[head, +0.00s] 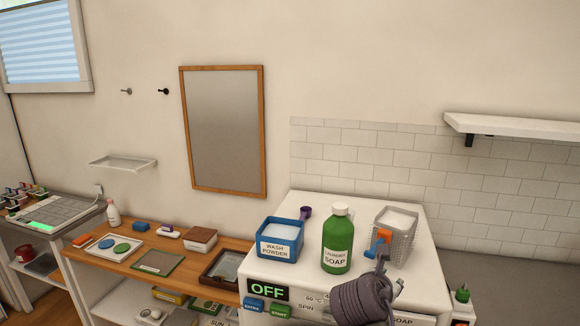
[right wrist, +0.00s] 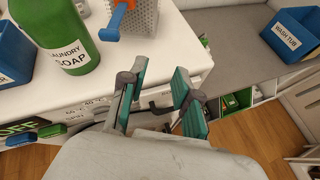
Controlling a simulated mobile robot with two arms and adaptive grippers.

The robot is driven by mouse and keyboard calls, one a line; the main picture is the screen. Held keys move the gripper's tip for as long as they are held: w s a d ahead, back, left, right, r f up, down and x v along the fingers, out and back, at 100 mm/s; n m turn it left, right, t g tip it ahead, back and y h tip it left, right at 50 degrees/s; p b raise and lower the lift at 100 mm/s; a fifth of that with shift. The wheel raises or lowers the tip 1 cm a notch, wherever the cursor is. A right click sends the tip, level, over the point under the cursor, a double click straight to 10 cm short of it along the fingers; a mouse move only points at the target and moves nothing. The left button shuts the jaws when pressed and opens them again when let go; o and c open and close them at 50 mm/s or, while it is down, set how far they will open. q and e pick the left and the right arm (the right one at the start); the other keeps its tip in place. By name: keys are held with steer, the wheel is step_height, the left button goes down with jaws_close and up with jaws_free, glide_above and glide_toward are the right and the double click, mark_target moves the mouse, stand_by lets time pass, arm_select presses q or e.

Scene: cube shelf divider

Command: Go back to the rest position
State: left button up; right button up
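My right gripper (head: 384,268) is at the lower right of the head view, in front of the washing machine (head: 425,240). In the right wrist view its two teal-padded fingers (right wrist: 160,78) stand apart with nothing between them. They are beside the machine's front edge, clear of the soap bottle and the grey basket. My left gripper is in neither view.
On the machine top stand a blue wash powder box (head: 281,240), a green laundry soap bottle (head: 337,240) and a grey perforated basket (head: 402,243) with an orange and blue item. A wooden bench (head: 185,250) is left. A blue wash tub (right wrist: 290,40) stands right.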

steer(key=s+f+m+g+y, duration=0.35)
steer(key=s+f+m, duration=0.85)
steer(key=s+f, duration=0.45)
steer(key=s+f+m+g+y, duration=0.4)
steer(key=s+m, duration=0.8)
steer(key=s, duration=0.6)
step_height(320, 180, down, 33)
steer(key=s+b, duration=0.1)
steer(key=b, duration=0.7)
arm_select(q)
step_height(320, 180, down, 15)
steer(key=b, duration=0.6)
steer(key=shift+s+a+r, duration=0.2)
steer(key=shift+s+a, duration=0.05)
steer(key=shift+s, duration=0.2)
arm_select(e)
steer(key=s+d+f+g, duration=0.1)
steer(key=s+f, duration=0.7)
steer(key=f, duration=0.4)
steer(key=s+d+f, duration=0.1)
steer(key=s+f, duration=0.8)
steer(key=f, duration=0.4)
steer(key=shift+s+d+g, duration=0.2)
steer(key=shift+g, duration=0.15)
